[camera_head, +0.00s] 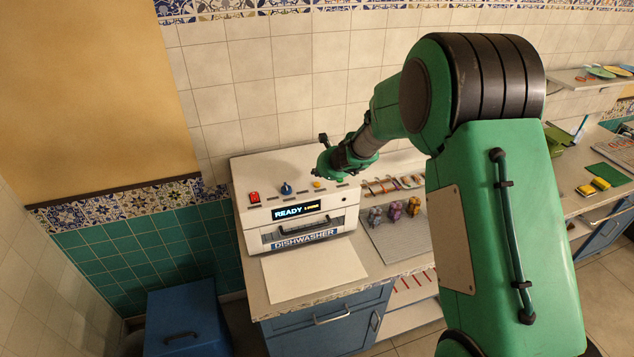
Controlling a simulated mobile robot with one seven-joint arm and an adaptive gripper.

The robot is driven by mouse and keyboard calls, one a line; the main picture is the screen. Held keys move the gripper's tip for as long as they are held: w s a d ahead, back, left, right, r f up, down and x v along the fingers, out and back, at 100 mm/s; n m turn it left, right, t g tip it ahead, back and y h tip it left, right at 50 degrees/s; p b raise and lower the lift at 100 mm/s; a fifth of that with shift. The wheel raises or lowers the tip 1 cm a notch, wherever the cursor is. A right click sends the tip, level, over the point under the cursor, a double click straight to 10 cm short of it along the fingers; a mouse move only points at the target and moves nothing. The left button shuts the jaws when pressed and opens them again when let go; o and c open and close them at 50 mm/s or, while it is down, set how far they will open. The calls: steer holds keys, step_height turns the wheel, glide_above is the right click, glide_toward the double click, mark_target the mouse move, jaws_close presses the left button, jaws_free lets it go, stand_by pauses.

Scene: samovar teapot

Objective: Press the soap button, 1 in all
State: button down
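The white dishwasher (292,183) stands on the counter at the left, with "READY" lit on its front display (297,211). I cannot read which control is the soap button. My gripper (327,168) is over the right part of the dishwasher's top, just right of and beyond the yellow button. It hides part of the top there. Its fingers are too small and dark to tell open from shut, and contact cannot be told.
A white sheet (310,273) lies on the counter before the dishwasher. Several small coloured items (395,210) stand on a grey mat (398,240) to its right. My arm crosses the middle of the view. A blue bin (187,318) stands on the floor at lower left.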

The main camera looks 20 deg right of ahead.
mark_target(317, 185)
steer(key=shift+r+p, duration=1.05)
steer(key=shift+r, duration=0.5)
steer(key=s+a+r+n+g+y+b, duration=0.1)
steer(key=s+a+r+n+b, duration=0.1)
steer(key=s+a+r+n, duration=0.45)
steer(key=s+a+r+n+y+b, duration=0.1)
steer(key=s+a+r+n, duration=0.2)
steer(key=s, duration=0.6)
steer(key=s+a+r+n+g+b, duration=0.1)
steer(key=s+a+r+n+b, duration=0.2)
steer(key=s+r, duration=0.35)
steer(key=s+d+f+n+h+b, duration=0.2)
steer(key=s+n, duration=0.4)
steer(key=s, duration=0.9)
steer(key=s+d+f+n+g+h+b, duration=0.1)
steer(key=s+n, duration=0.5)
steer(key=s, duration=0.9)
steer(key=shift+d+f+h+b, duration=0.45)
steer(key=shift+d+f, duration=0.25)
steer(key=shift+d, duration=0.4)
